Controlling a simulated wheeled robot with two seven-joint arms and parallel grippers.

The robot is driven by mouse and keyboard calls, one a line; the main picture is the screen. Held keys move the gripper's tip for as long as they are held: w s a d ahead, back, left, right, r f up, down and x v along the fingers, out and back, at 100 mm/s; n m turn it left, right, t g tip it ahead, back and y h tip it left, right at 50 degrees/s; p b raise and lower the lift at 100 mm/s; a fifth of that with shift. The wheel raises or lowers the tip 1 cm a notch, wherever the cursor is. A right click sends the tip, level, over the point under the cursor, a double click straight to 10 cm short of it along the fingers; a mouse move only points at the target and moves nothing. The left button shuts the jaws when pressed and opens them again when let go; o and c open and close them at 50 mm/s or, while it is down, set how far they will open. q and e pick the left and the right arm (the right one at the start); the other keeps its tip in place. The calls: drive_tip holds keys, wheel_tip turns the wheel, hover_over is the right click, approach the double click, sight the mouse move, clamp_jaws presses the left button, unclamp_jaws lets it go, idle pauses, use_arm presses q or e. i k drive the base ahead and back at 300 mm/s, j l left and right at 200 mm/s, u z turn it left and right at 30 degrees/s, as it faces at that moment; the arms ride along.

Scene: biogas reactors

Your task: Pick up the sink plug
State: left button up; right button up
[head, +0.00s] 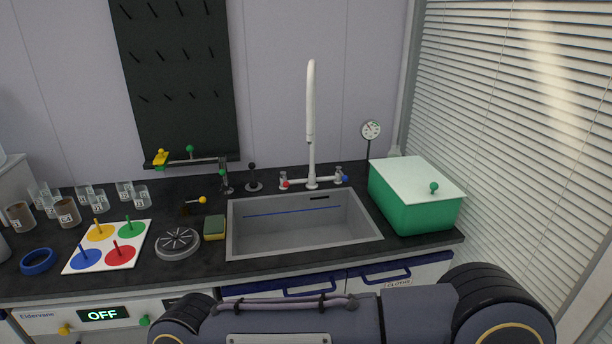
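The grey metal sink (232,232) is set into the black counter, and its visible inside is empty apart from a blue line and a dark slot on the back wall. A round grey disc with radial slots (178,242) lies flat on the counter left of the sink. A small stand with a black knob (253,180) is behind the sink's back left corner. I cannot tell for sure which of these two is the sink plug. Neither of my grippers is in view; only part of my own body shows at the bottom.
A yellow-green sponge (214,228) sits between disc and sink. A white faucet (311,130) rises behind the sink. A green box with white lid (410,208) stands right. Left are a coloured-disc board (108,246), a blue ring (37,261) and several beakers (67,213).

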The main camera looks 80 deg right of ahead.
sight(254, 185)
drive_tip(key=z, duration=2.45)
drive_tip(key=i+l, duration=0.1)
drive_tip(key=i, duration=0.65)
